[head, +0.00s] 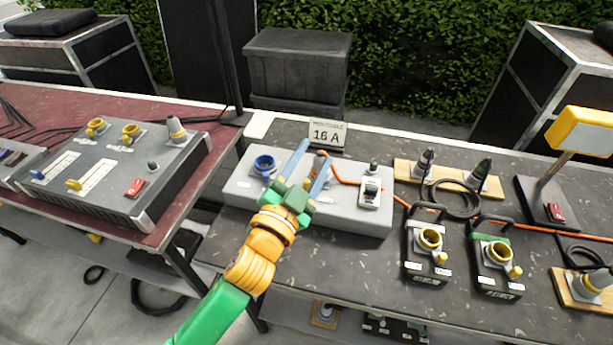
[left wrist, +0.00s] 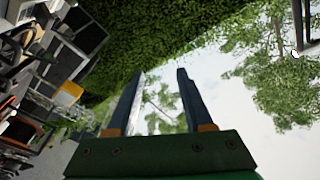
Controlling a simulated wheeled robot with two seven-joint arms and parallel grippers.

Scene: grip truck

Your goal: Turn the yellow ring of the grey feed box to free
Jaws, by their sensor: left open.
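The grey feed box (head: 345,220) lies on the dark table, with a blue ring (head: 264,165) at its left and a small breaker switch (head: 370,193) at its right. Between them an orange-yellow part (head: 322,154) shows, mostly hidden behind my left gripper; I cannot tell its turn position. An orange cable runs from there to the right. My left gripper (head: 316,152) is open over the middle of the box, fingers pointing away from me; I cannot tell whether they touch. In the left wrist view the open fingers (left wrist: 160,75) have only hedge and sky between them.
A "16 A" sign (head: 328,134) stands just behind the box. Two black boxes with yellow rings (head: 430,238) and wooden boards with plugs (head: 448,178) lie to the right. A grey console (head: 120,165) stands on the red table at left. The front middle of the dark table is clear.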

